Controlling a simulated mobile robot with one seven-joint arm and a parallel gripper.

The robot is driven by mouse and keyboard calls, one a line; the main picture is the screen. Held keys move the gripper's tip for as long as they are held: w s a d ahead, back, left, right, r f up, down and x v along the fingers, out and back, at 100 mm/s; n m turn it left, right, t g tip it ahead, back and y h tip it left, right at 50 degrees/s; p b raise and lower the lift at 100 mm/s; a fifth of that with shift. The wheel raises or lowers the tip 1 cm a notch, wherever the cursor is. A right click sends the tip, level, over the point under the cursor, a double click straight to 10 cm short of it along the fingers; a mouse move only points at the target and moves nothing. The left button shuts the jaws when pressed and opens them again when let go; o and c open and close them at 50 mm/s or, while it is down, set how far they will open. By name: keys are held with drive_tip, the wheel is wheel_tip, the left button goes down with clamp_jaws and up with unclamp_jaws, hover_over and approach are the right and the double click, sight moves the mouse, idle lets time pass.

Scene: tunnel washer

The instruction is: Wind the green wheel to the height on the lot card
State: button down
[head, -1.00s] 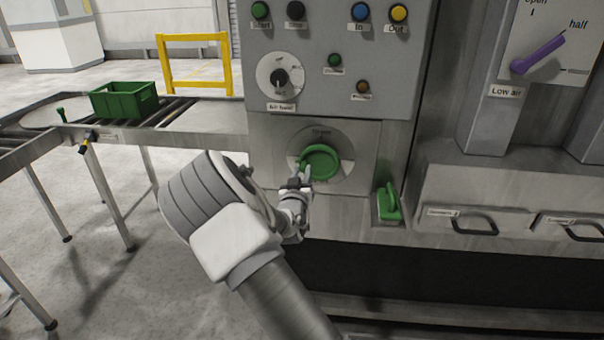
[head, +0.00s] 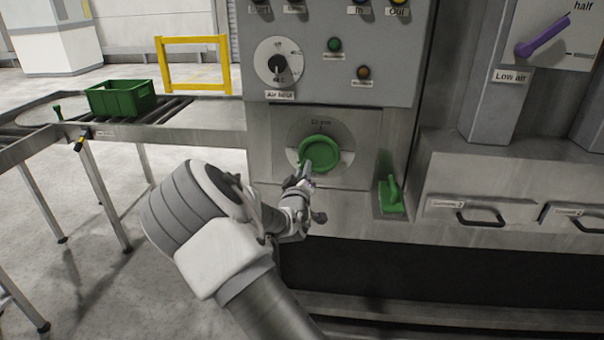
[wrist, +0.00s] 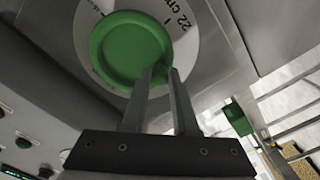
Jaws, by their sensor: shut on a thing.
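The green wheel (head: 319,152) is a round green disc on a pale dial plate in the machine front. My gripper (head: 306,172) reaches the wheel's lower left edge from below. In the wrist view the two fingers of my gripper (wrist: 160,76) are close together on a green part at the wheel's lower rim, which they partly hide. I cannot make out a lot card in these frames.
Above the wheel is a panel with a selector dial (head: 278,63) and buttons. A green handle (head: 390,195) sits in a recess to the right, near drawers (head: 482,213). A purple lever (head: 543,36) is at upper right. A green crate (head: 121,98) stands on the roller conveyor at left.

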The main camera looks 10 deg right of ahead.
drive_tip(key=shift+s+d+f+n+b, duration=0.1)
drive_tip(key=shift+d+f+n+b, duration=0.1)
drive_tip(key=shift+f+n, duration=0.25)
drive_tip(key=shift+s+d+f+n+b, duration=0.1)
drive_tip(key=shift+f+n+b, duration=0.15)
drive_tip(key=shift+n, duration=0.3)
drive_tip(key=c, duration=0.7)
unclamp_jaws()
drive_tip(key=shift+r, duration=0.2)
drive_tip(key=v, duration=1.7)
drive_tip(key=shift+s, duration=0.15)
